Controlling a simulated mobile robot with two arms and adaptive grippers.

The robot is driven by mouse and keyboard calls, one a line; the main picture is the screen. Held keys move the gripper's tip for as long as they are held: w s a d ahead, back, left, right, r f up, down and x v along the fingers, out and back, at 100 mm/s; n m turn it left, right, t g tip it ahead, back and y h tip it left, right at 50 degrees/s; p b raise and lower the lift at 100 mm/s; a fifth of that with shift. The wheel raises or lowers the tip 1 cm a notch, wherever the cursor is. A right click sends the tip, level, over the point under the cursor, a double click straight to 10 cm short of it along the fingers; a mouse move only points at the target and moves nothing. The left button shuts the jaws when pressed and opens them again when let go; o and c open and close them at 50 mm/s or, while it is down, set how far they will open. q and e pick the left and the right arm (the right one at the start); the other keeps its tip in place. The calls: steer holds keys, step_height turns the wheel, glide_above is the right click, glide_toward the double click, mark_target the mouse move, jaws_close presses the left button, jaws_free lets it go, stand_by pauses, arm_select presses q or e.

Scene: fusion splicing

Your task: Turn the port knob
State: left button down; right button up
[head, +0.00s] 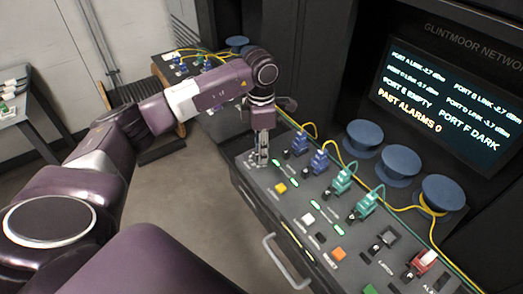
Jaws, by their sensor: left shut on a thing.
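My left gripper (262,160) points down at the far left end of the dark control panel (248,172). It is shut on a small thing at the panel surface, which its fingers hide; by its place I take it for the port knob. Several small black knobs (286,155) show along the panel beside the plugs, to the right of the gripper and apart from it. My right gripper is not in view.
Blue plugs (320,160), teal plugs (341,180) and a red plug (424,262) stand on the panel, several with yellow or green cables. Blue round spools (400,163) sit behind. A screen (445,95) reads PORT F DARK. A handle (283,265) juts from the front.

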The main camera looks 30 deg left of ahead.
arm_select(q)
steer(key=shift+r, duration=0.1)
steer(key=c, duration=1.6)
jaws_free()
step_height(320, 180, up, 12)
steer(key=shift+w, duration=0.15)
